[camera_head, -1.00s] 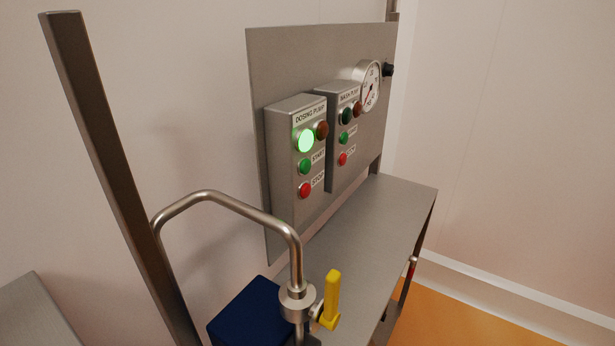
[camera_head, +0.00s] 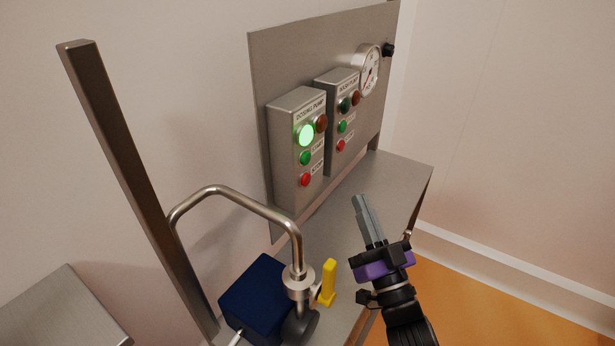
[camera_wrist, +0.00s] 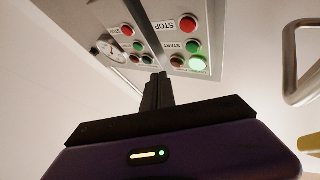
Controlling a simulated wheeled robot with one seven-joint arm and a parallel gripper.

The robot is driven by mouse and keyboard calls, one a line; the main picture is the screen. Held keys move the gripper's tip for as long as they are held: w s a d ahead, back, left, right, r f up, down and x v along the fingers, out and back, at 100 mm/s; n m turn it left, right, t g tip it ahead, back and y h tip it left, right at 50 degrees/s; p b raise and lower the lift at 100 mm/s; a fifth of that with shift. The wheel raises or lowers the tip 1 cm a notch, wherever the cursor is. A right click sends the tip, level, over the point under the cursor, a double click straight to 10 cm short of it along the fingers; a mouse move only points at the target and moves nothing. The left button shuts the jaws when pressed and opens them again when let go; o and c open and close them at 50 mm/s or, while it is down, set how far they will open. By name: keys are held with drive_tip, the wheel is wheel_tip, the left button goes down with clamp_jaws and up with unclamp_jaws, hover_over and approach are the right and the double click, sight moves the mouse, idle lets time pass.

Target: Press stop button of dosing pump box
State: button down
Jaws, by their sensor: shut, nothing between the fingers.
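The dosing pump box (camera_head: 292,155) is the left of two grey boxes on an upright steel panel. Its green lamp (camera_head: 306,135) is lit and the lamp beside it is dark red. Below are a green start button (camera_head: 305,158) and a red stop button (camera_head: 305,180). In the wrist view the box appears upside down, with its red stop button (camera_wrist: 188,24) near the top. My gripper (camera_head: 361,199) is shut and empty, over the steel table to the right of and below the box, apart from it. Its fingers (camera_wrist: 157,88) point toward the panel.
The wash pump box (camera_head: 338,125) and a round gauge (camera_head: 369,72) are to the right on the panel. A bent steel pipe (camera_head: 245,204) with a yellow handle (camera_head: 328,283) rises in front. A dark blue block (camera_head: 254,300) stands below.

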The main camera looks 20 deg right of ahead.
sight(306, 179)
idle(0.4)
drive_tip(key=w+a+b, duration=0.5)
drive_tip(key=w+b, duration=0.2)
drive_tip(key=b, duration=0.5)
drive_tip(key=shift+a, duration=0.1)
drive_tip(key=shift+w+a+b, duration=0.1)
drive_tip(key=shift+w+b, duration=0.2)
drive_tip(key=shift+b, duration=0.55)
idle(1.4)
